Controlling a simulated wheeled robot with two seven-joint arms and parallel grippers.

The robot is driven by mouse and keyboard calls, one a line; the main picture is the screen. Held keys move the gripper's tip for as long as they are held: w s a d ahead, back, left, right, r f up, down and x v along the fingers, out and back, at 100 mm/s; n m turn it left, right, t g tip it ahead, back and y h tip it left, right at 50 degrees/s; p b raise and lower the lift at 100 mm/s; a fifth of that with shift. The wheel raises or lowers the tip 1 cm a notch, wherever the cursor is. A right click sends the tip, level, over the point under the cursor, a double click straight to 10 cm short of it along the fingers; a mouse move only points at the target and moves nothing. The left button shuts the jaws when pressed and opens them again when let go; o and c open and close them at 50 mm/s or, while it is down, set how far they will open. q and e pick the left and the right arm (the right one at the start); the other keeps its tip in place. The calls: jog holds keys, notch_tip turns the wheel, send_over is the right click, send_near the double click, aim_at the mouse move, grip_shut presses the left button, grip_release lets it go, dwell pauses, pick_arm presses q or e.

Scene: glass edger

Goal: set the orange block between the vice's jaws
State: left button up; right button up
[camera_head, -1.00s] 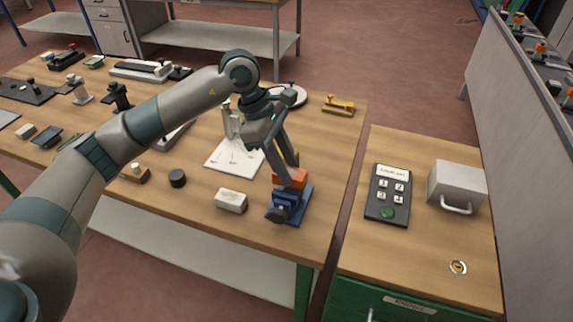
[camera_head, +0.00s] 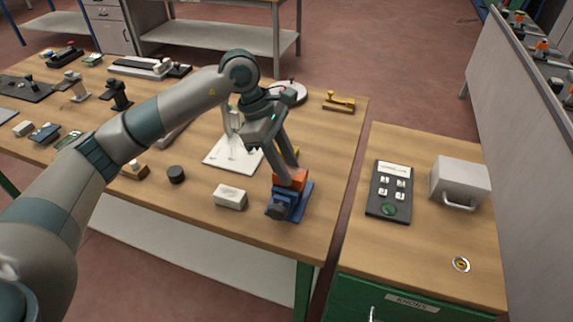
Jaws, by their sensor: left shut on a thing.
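The orange block (camera_head: 290,178) is at the blue vice (camera_head: 296,204), near the right front of the wooden workbench. My left gripper (camera_head: 287,168) points down and is shut on the block from above. The block appears at the level of the vice's jaws. The gripper fingers and the block hide part of the jaws, so I cannot tell whether the block rests on the vice's bed. My right gripper is not in view.
A white block (camera_head: 230,197) lies left of the vice, and a dark round puck (camera_head: 176,174) farther left. A white sheet (camera_head: 228,154) lies behind. A keypad panel (camera_head: 389,192) and a grey box (camera_head: 459,183) stand on the right-hand bench, across a gap.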

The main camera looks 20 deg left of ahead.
pick_arm(q)
jog(key=shift+f+b, duration=0.45)
jog(key=shift+f, duration=0.05)
jog(key=shift+a+f, duration=0.15)
